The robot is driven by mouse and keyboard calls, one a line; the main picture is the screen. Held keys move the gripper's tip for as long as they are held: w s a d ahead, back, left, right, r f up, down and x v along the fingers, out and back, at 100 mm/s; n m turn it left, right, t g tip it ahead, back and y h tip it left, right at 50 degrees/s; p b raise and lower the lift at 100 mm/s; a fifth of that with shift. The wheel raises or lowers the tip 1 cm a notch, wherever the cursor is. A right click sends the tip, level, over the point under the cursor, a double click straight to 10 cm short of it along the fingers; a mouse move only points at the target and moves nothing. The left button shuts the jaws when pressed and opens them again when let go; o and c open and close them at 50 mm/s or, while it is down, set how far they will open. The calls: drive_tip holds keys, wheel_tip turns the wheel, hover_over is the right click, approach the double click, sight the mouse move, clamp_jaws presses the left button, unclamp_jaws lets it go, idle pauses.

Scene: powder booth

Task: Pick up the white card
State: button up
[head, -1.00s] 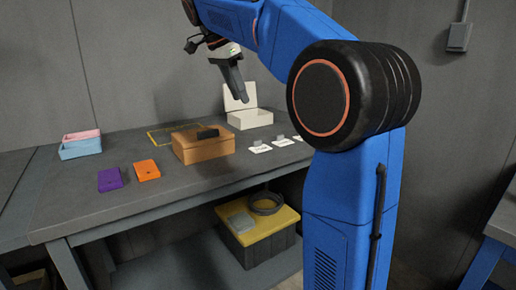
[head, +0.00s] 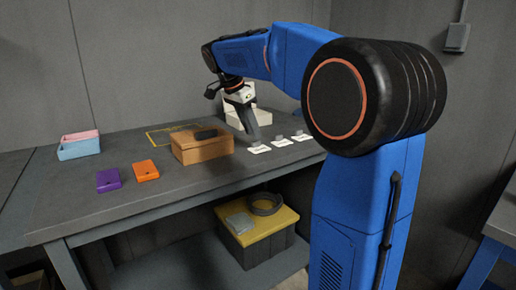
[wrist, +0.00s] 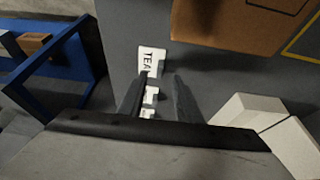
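Three small white cards stand in a row near the table's front edge: the left one (head: 259,149), the middle one (head: 281,142) and the right one (head: 301,136). Each has a small grey piece at its back. In the wrist view the nearest-to-top card (wrist: 151,60) shows the letters "TEA", and the other two (wrist: 150,96) are partly hidden by my fingers. My gripper (head: 251,134) points down just behind the left card. In the wrist view my gripper (wrist: 160,76) is open, with nothing visible held between its fingers.
A brown box (head: 203,150) with a dark item on top stands left of the cards; it also shows in the wrist view (wrist: 225,25). Purple (head: 109,180) and orange (head: 146,170) blocks and pink and blue trays (head: 79,150) lie left.

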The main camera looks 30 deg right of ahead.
drive_tip(key=shift+x, duration=1.85)
drive_tip(key=shift+c, duration=0.7)
clamp_jaws()
drive_tip(key=shift+r, duration=0.1)
wheel_tip(320, 180, up, 10)
